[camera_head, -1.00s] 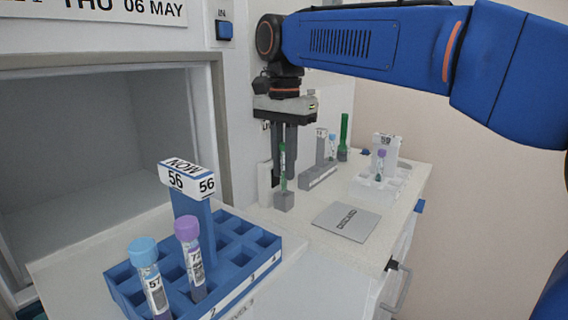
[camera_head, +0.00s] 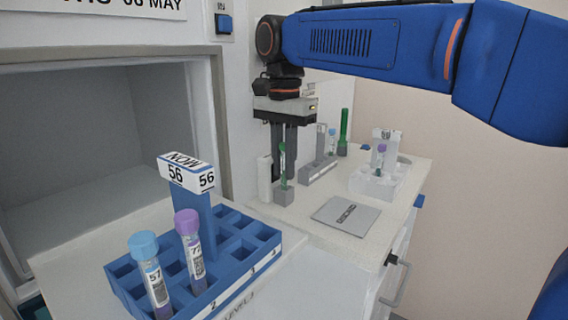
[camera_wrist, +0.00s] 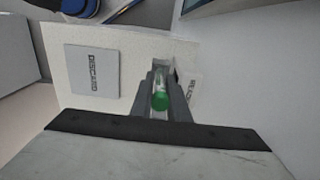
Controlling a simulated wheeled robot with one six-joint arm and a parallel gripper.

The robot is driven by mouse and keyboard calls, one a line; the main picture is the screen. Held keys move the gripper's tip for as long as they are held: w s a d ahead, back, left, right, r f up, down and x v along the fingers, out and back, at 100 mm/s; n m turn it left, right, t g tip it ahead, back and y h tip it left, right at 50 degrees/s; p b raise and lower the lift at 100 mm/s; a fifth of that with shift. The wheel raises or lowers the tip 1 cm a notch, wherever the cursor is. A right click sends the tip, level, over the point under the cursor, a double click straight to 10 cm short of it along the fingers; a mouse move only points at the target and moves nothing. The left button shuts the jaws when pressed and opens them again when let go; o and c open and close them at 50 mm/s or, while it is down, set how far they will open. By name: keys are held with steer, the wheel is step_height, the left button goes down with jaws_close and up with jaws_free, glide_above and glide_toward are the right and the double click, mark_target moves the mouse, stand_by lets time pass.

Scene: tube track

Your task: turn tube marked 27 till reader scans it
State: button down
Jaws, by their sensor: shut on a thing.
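My gripper (camera_head: 283,162) points straight down at the back of the white counter. It is shut on a green-capped tube (camera_head: 282,160), which stands upright in a small grey holder (camera_head: 284,196). In the wrist view the green cap (camera_wrist: 159,101) sits between the two fingers (camera_wrist: 160,98). The tube's number cannot be read in either view. A white upright block (camera_head: 265,180) stands just left of the holder. A partly hidden label beside the holder in the wrist view looks like "READER" (camera_wrist: 191,93).
A blue rack (camera_head: 262,262) with a blue-capped tube (camera_head: 150,275) and a purple-capped tube (camera_head: 190,250) stands in front. A grey DISCARD plate (camera_head: 346,215) lies right of the holder. A grey rack (camera_head: 320,170) and a clear rack (camera_head: 378,184) stand behind.

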steer(key=shift+r, duration=0.1)
steer(key=shift+r, duration=0.95)
steer(key=shift+f, duration=0.95)
stand_by(1.6)
steer(key=shift+r, duration=0.95)
steer(key=c, duration=1.6)
jaws_free()
steer(key=shift+r, duration=0.15)
